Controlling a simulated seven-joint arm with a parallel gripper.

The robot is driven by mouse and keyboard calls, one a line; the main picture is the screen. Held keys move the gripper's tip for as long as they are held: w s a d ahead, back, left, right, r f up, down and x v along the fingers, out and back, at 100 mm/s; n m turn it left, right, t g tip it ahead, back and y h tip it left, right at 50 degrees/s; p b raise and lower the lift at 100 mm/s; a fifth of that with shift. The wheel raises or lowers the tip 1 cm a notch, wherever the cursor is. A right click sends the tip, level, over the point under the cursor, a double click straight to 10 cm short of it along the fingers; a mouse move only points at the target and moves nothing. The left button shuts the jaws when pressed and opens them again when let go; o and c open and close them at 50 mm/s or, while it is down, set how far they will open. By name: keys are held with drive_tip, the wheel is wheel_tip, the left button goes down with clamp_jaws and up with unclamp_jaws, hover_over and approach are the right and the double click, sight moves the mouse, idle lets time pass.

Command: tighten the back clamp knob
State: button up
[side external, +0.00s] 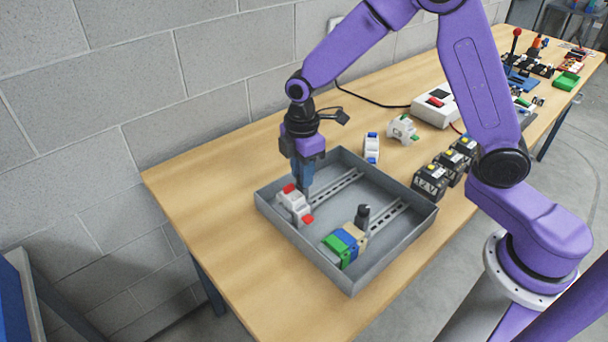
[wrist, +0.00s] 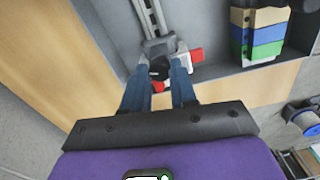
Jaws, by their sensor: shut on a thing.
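My gripper (side external: 303,190) points down over the back rail (side external: 337,187) in the grey tray (side external: 396,250). In the wrist view its blue fingers (wrist: 160,75) are shut on the dark back clamp knob (wrist: 159,68), which sits on a grey clamp body (wrist: 158,46) on the rail. In the side view the fingers hide this knob. A white module with red ends (side external: 294,204) sits right beside the clamp. The front rail (side external: 388,216) carries a black-knobbed clamp (side external: 362,217) next to beige, blue (side external: 347,241) and green (side external: 336,252) modules.
Behind the tray stand a white and blue module (side external: 371,148) and a white and green one (side external: 403,129). Several black modules (side external: 431,182) line the tray's right side. A white box with a red switch (side external: 436,106) is farther back. The block wall (side external: 200,110) runs behind the table.

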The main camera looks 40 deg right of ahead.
drive_tip(key=m, duration=0.3)
drive_tip(key=shift+m, duration=0.4)
drive_tip(key=m, duration=0.4)
drive_tip(key=shift+m, duration=0.3)
drive_tip(key=m, duration=0.4)
drive_tip(key=shift+m, duration=0.3)
drive_tip(key=m, duration=0.5)
drive_tip(key=o, duration=0.5)
drive_tip(key=shift+m, duration=0.3)
drive_tip(key=o, duration=1)
drive_tip(key=shift+r, duration=0.1)
drive_tip(key=shift+r, duration=3.45)
